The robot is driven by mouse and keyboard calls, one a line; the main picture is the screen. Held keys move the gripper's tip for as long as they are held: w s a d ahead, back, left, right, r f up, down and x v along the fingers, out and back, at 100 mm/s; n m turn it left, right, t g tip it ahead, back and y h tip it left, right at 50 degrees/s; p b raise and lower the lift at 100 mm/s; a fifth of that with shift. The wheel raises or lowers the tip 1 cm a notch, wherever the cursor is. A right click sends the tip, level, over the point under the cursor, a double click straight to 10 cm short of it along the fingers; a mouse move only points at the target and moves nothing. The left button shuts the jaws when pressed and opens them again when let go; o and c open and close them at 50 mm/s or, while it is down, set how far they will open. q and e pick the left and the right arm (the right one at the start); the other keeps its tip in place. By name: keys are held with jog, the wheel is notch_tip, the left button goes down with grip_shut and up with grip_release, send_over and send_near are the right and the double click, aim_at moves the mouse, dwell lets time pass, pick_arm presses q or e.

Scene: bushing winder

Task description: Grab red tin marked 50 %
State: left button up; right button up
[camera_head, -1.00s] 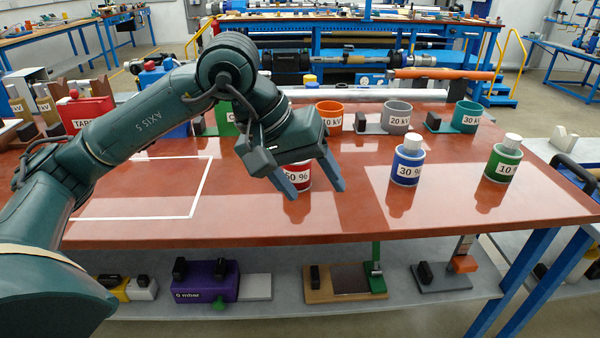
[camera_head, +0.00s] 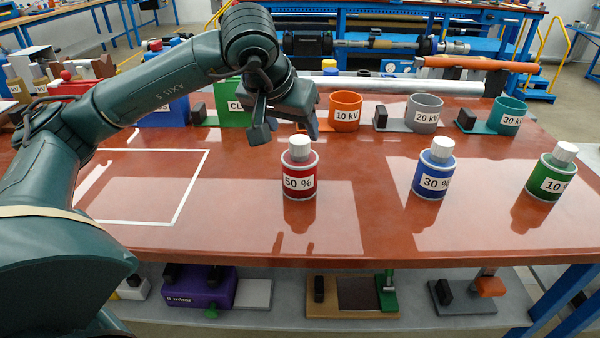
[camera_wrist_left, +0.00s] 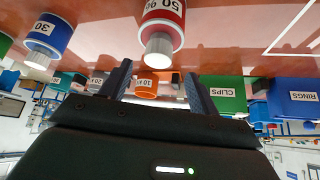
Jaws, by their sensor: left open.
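The red tin marked 50 % (camera_head: 299,183) stands upright on the red-brown tabletop (camera_head: 330,235), with a white cap on top. In the left wrist view the red tin (camera_wrist_left: 164,22) shows upside down, beyond the fingertips and between their lines. My left gripper (camera_head: 288,132) is open and empty, above and behind the tin, apart from it. In the left wrist view its two fingers (camera_wrist_left: 158,78) are spread with nothing held between them. My right gripper is in neither view.
A blue tin marked 30 % (camera_head: 435,180) and a green tin marked 10 (camera_head: 550,184) stand to the right. Behind are an orange ring marked 10 kV (camera_head: 346,123), a grey one (camera_head: 425,125) and a green CLIPS box (camera_head: 234,115). A white outlined area (camera_head: 197,180) on the left is bare.

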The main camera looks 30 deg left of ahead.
aim_at(299, 139)
pick_arm(q)
jog(key=x, duration=0.5)
jog(key=shift+w+d+f, duration=0.1)
jog(key=shift+w+f, duration=0.1)
jog(key=shift+f, duration=0.05)
jog(key=shift+c, duration=0.2)
grip_shut()
